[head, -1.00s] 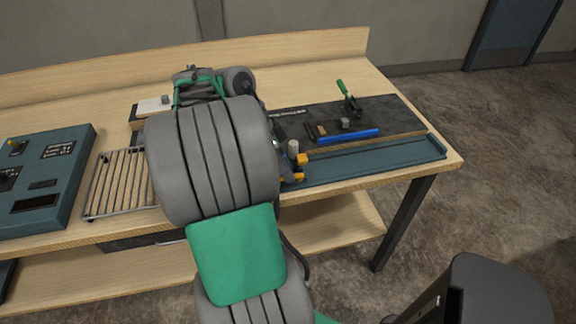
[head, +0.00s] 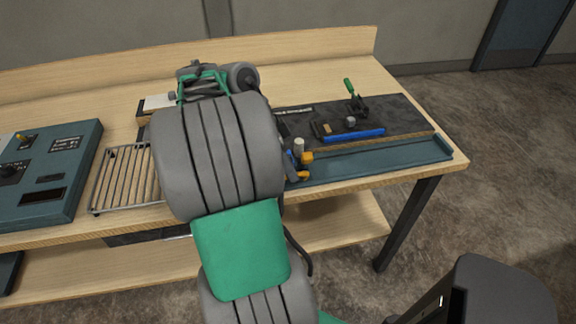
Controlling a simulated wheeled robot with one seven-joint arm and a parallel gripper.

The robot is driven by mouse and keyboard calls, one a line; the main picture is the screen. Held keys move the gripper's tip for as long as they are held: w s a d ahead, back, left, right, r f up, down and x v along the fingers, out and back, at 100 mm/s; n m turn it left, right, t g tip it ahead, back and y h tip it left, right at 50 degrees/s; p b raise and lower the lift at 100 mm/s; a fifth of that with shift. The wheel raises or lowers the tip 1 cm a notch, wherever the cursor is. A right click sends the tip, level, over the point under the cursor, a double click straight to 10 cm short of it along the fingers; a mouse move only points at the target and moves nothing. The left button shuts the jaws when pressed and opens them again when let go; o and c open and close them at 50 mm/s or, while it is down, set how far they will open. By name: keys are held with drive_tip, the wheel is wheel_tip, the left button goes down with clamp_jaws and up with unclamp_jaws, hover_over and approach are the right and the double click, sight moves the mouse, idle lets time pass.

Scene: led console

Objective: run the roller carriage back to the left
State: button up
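A long teal track (head: 385,160) runs along the right front of the bench. At its left end stands a small upright cream cylinder (head: 299,146), which may be part of the roller carriage; my arm hides most of that spot, so I cannot tell for sure. My gripper (head: 304,166) shows only in part beside the cylinder, as orange tips and dark pieces past my arm's edge. I cannot tell whether it touches or grips anything, or how far apart its fingers are.
A slatted rack (head: 126,178) and a teal console (head: 48,172) lie to the left. Behind the track is a dark board (head: 395,112) with a blue bar (head: 354,135) and a green-handled clamp (head: 353,98). The track's right part is clear.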

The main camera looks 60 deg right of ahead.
drive_tip(key=p+v, duration=0.3)
drive_tip(key=v, duration=0.4)
drive_tip(key=shift+w+r, duration=0.2)
drive_tip(key=shift+a, duration=0.1)
